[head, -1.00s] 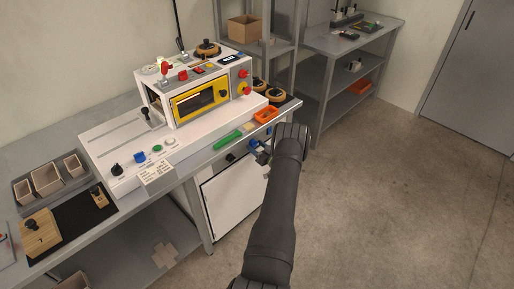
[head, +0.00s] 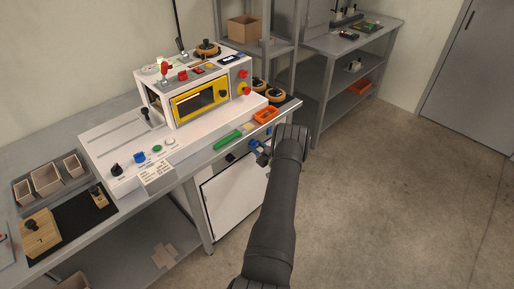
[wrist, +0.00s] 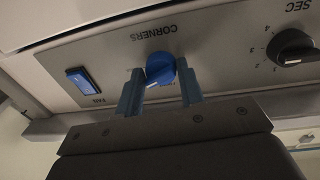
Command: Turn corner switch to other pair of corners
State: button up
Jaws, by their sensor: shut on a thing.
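The corner switch (wrist: 160,68) is a round blue knob under the CORNERS label on a grey panel in the wrist view. Its pale pointer mark shows near its lower left edge. My gripper (wrist: 160,90) has its two blue-grey fingers on either side of the knob and is shut on it. In the head view my gripper (head: 260,152) is at the front panel below the table edge, partly hidden by my dark arm. The knob cannot be made out clearly there.
A blue FAN rocker switch (wrist: 83,79) is left of the knob, and a black SEC dial (wrist: 293,47) is right of it. Above, the white machine (head: 120,150) stands on the bench with a green object (head: 228,140) and an orange tray (head: 265,115) near the edge.

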jog(key=shift+f+n+g+y, duration=0.15)
jog(key=shift+n+y, duration=0.15)
jog(key=shift+n, duration=3.8)
jog(key=shift+f+n+g+y, duration=0.15)
jog(key=shift+n+y, duration=0.15)
jog(key=shift+n, duration=3.8)
jog(key=shift+r, duration=0.1)
jog(key=o, duration=0.9)
jog(key=shift+o, duration=0.2)
jog(key=shift+d+r, duration=0.1)
jog(key=shift+w, duration=0.1)
jog(key=shift+d, duration=0.1)
jog(key=v, duration=1.7)
